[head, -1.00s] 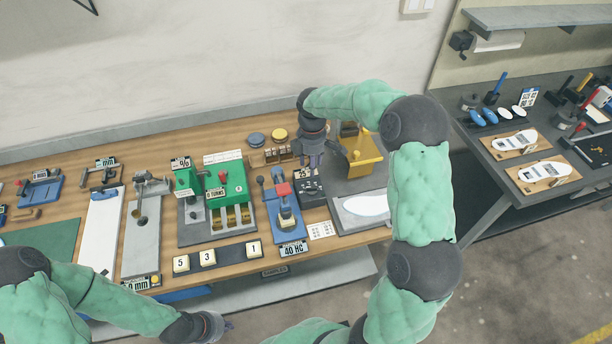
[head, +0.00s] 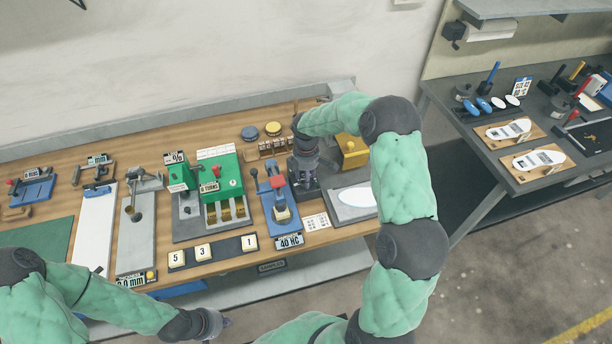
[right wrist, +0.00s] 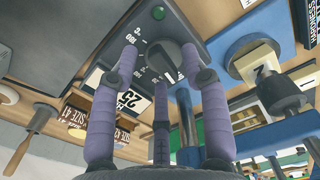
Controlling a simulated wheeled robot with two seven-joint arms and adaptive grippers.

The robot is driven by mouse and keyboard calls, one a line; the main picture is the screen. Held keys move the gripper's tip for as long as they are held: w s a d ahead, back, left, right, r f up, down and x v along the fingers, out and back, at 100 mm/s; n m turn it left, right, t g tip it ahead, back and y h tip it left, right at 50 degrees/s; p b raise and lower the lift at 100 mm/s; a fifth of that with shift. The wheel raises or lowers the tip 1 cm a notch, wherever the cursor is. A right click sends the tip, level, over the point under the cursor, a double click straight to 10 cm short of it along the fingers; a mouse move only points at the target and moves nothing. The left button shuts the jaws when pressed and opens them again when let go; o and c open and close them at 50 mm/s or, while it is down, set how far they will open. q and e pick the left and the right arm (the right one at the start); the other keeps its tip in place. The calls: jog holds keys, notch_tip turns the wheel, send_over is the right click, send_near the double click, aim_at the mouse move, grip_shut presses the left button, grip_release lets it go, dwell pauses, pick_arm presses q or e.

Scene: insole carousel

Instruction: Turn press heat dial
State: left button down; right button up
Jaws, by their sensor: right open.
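The heat dial is a dark round knob with a pale pointer (right wrist: 163,62), on the face of a dark control box (right wrist: 200,22) with white scale marks. My right gripper (right wrist: 160,66) is open, its purple fingers spread around the dial; I cannot tell whether they touch it. In the head view my right gripper (head: 304,168) points down over the dark box, and the dial is hidden. The yellow press part (head: 352,150) stands just right of it. My left gripper (head: 226,322) is low at the bottom edge, away from the table; its jaws are too small to read.
A blue fixture with a red part (head: 279,196) stands close left of my right gripper. A grey plate with a white insole (head: 357,200) lies to the right. A green machine (head: 221,180) and number blocks (head: 203,251) are further left. A green light (right wrist: 158,13) sits above the dial.

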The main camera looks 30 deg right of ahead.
grip_shut()
jog(key=shift+m, duration=0.3)
jog(key=m, duration=0.3)
jog(key=shift+d+b, duration=0.1)
jog(key=shift+b, duration=0.3)
jog(key=m+b, duration=0.1)
jog(key=m, duration=0.3)
jog(key=shift+s+m, duration=0.1)
jog(key=shift+m, duration=0.3)
jog(key=m, duration=0.3)
jog(key=shift+m+b, duration=0.3)
jog(key=shift+b, duration=0.1)
jog(key=shift+s+r+m+b, duration=0.1)
jog(key=shift+m+b, duration=0.25)
jog(key=shift+m, duration=1.55)
